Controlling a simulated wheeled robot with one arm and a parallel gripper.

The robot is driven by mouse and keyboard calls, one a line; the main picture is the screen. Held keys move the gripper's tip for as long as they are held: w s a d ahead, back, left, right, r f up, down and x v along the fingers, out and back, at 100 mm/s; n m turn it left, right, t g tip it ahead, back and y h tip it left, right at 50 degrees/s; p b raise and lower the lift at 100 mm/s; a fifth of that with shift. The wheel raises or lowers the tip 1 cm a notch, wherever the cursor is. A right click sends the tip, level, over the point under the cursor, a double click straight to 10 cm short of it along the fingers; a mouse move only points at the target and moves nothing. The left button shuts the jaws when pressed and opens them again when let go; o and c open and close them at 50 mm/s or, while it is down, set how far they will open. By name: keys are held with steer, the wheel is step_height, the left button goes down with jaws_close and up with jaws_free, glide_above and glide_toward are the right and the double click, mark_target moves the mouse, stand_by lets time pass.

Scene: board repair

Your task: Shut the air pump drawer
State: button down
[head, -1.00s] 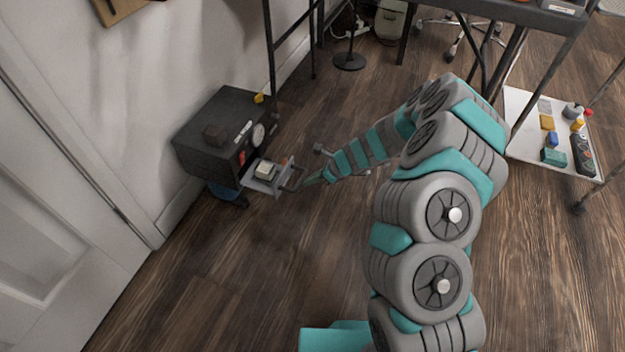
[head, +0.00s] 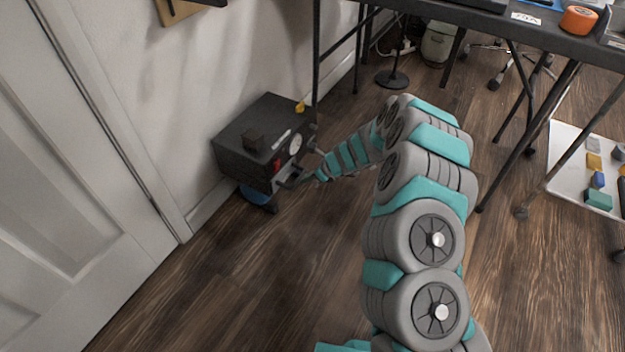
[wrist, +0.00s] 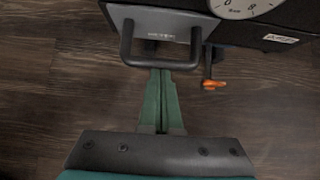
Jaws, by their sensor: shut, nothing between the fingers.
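The air pump (head: 255,150) is a dark box with a white dial and a red switch, standing by the wall left of centre in the head view. Its drawer (head: 287,176) sticks out only a little from the front; in the wrist view the drawer front (wrist: 165,22) shows at the top with a dark U-shaped handle (wrist: 160,65). My gripper (head: 320,176) is shut and empty. In the wrist view its green fingertips (wrist: 160,72) are at the handle's bar, apparently touching it. The drawer's inside is mostly hidden.
An orange-tipped valve (wrist: 213,84) hangs from the pump, right of the handle. A dark table (head: 490,25) with thin legs stands behind. A white board (head: 565,165) with small parts lies at right.

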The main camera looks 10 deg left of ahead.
steer(key=shift+w+a+r, duration=0.1)
steer(key=shift+r, duration=0.05)
steer(key=d+f+p+v, duration=0.1)
steer(key=d+v, duration=0.1)
steer(key=v, duration=1.1)
steer(key=shift+s+f, duration=0.4)
